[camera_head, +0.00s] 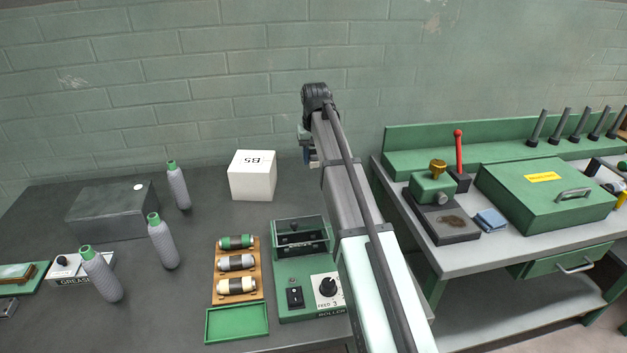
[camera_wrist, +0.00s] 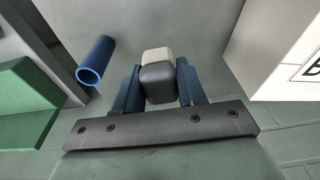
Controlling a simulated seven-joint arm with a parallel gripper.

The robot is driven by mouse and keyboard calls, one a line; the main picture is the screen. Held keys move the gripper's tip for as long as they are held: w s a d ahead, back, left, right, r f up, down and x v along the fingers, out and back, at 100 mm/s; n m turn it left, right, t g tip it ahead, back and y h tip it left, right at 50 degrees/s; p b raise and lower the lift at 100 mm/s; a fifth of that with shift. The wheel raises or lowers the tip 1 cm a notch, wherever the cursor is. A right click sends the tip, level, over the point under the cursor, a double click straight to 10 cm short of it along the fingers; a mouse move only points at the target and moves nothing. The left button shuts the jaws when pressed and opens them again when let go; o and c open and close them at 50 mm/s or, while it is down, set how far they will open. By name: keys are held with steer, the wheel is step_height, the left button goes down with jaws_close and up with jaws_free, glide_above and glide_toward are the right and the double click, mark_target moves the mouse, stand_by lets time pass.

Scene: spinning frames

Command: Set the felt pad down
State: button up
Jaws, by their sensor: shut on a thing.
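My gripper (camera_wrist: 158,85) has blue fingers shut on a small block, dark grey with a beige part, which I take to be the felt pad (camera_wrist: 156,56). The pad sits between the fingers in the wrist view, with grey tabletop behind it. I cannot tell whether it touches the table. In the head view my gripper (camera_head: 308,157) is just right of the white box, behind the green roller machine. The pad is too small and too covered there to make out clearly.
A blue tube (camera_wrist: 97,60) lies on the table near the pad. The white box (camera_head: 252,176) marked B5 stands close by. The roller machine (camera_head: 293,296) and the roller rack (camera_head: 219,287) are in front. Bottles (camera_head: 163,243) stand left. Bare table (camera_head: 205,215) lies between.

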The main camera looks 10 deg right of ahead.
mark_target(314, 153)
steer(key=shift+f, duration=3.95)
steer(key=shift+f, duration=0.15)
steer(key=o, duration=1)
steer(key=r, duration=0.4)
steer(key=s+r, duration=0.1)
steer(key=r, duration=0.7)
steer(key=shift+s+r, duration=0.15)
steer(key=shift+s, duration=0.1)
